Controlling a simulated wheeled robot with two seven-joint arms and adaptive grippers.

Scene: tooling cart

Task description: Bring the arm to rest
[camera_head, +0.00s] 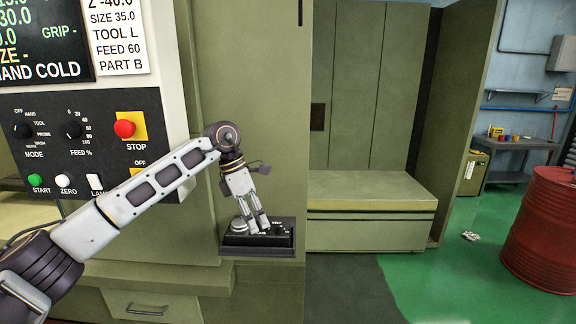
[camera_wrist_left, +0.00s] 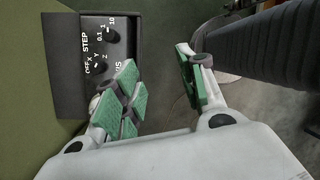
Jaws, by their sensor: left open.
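My left arm reaches in from the left in the head view. My left gripper (camera_head: 258,222) points down at a small black control box (camera_head: 284,240) mounted low on the green machine front. In the left wrist view the gripper (camera_wrist_left: 160,84) is open, with green pads apart and nothing between them. One finger overlaps the lower edge of the control box (camera_wrist_left: 96,22), which shows knobs and the word STEP; I cannot tell whether they touch. My right gripper is not in view.
A control panel (camera_head: 62,120) with knobs, buttons and a red stop button (camera_head: 124,128) is at the left, beside my arm. A green cabinet with a bench-like ledge (camera_head: 365,190) stands right of the box. A red drum (camera_head: 541,232) is at far right. Green floor (camera_head: 450,290) is open between.

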